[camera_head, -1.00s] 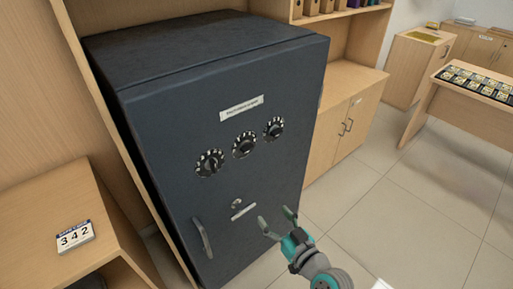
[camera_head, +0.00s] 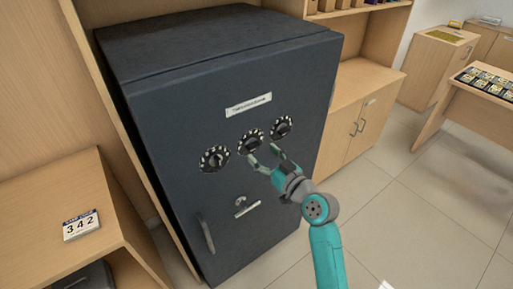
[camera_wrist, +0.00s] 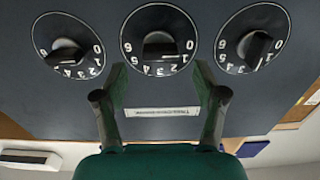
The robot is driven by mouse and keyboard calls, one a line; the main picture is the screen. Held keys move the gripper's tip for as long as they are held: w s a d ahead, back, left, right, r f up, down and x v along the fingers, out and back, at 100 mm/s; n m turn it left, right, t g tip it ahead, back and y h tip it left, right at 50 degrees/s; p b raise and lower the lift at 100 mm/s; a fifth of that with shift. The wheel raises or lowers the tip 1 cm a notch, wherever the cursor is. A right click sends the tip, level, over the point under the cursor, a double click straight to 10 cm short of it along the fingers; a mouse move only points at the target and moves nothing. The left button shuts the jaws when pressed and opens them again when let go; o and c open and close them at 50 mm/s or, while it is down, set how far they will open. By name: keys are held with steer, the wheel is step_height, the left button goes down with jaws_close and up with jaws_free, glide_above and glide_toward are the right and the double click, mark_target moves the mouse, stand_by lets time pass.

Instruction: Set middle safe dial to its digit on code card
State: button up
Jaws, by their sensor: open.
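The dark safe (camera_head: 160,120) has three black dials in a row on its door. The middle dial (camera_head: 251,141) has a white-numbered ring and a dark knob; it is also at the top centre of the wrist view (camera_wrist: 158,38), which looks upside down. The code card (camera_head: 80,224) on the wooden shelf at left reads 3 4 2, with 4 in the middle. My gripper (camera_head: 264,156) is open and empty just in front of the middle dial. In the wrist view its fingertips (camera_wrist: 160,78) are spread just below that dial. I cannot tell whether they touch the door.
The left dial (camera_head: 214,158) and right dial (camera_head: 281,127) flank the middle one closely. A label plate (camera_head: 248,105) is above them. A small lock plate (camera_head: 246,207) and the door handle (camera_head: 206,232) are below. Open floor (camera_head: 420,215) lies to the right.

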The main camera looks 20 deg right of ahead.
mark_target(256, 147)
steer(key=shift+x, duration=2.05)
steer(key=c, duration=1.1)
